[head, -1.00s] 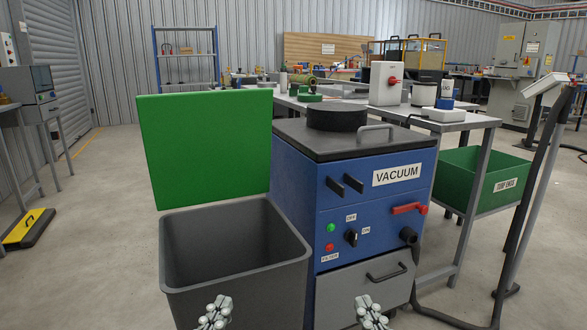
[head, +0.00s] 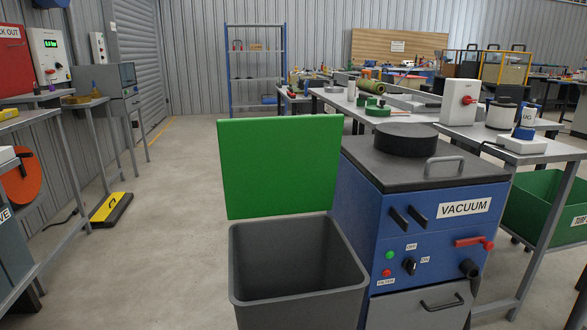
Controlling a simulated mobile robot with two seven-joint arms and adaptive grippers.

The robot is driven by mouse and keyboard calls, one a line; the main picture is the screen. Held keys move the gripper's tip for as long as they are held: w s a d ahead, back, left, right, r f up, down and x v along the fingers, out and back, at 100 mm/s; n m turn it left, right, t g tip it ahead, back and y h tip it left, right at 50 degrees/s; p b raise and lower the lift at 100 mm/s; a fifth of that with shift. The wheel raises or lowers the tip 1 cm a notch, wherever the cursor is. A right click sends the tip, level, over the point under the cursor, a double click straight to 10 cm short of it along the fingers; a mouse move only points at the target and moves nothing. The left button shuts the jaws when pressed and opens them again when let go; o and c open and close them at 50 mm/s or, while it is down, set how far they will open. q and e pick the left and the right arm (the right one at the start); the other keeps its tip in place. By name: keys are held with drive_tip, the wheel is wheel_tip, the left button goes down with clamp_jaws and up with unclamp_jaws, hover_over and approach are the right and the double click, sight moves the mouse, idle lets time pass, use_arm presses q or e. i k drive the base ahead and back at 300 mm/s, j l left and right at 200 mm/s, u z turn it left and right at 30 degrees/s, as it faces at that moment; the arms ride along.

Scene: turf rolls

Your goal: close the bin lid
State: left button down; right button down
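The bin (head: 298,307) is a grey, square-topped container standing on the floor at the lower middle of the head view. Its inside is dark and looks empty as far as I can see. Its green lid (head: 280,167) stands upright at the bin's back edge, so the bin is open. Neither of my grippers shows in the view now.
The blue vacuum cabinet (head: 417,230) stands right beside the bin on its right. A workbench (head: 533,150) and a green turf-ends bin (head: 540,200) are further right. A yellow-black floor piece (head: 110,208) lies at left. Floor left of the bin is clear.

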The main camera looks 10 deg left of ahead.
sight(280, 166)
drive_tip(key=i+j+z, duration=0.1)
drive_tip(key=j, duration=0.2)
drive_tip(key=i+j, duration=0.1)
drive_tip(key=j, duration=0.2)
drive_tip(key=i+j+z, duration=0.15)
drive_tip(key=j, duration=0.15)
drive_tip(key=i+j+z, duration=0.2)
drive_tip(key=j+z, duration=0.2)
drive_tip(key=j, duration=0.3)
drive_tip(key=j+z, duration=0.35)
drive_tip(key=j, duration=0.35)
drive_tip(key=j+z, duration=0.4)
drive_tip(key=j, duration=0.35)
drive_tip(key=j+z, duration=0.4)
drive_tip(key=j, duration=0.65)
drive_tip(key=j+z, duration=0.45)
drive_tip(key=j, duration=0.6)
drive_tip(key=i, duration=0.25)
drive_tip(key=k+j+z, duration=0.15)
drive_tip(key=j, duration=0.25)
drive_tip(key=j+z, duration=0.15)
drive_tip(key=j, duration=0.2)
drive_tip(key=k+j+z, duration=0.6)
drive_tip(key=k+j, duration=0.05)
drive_tip(key=j, duration=0.05)
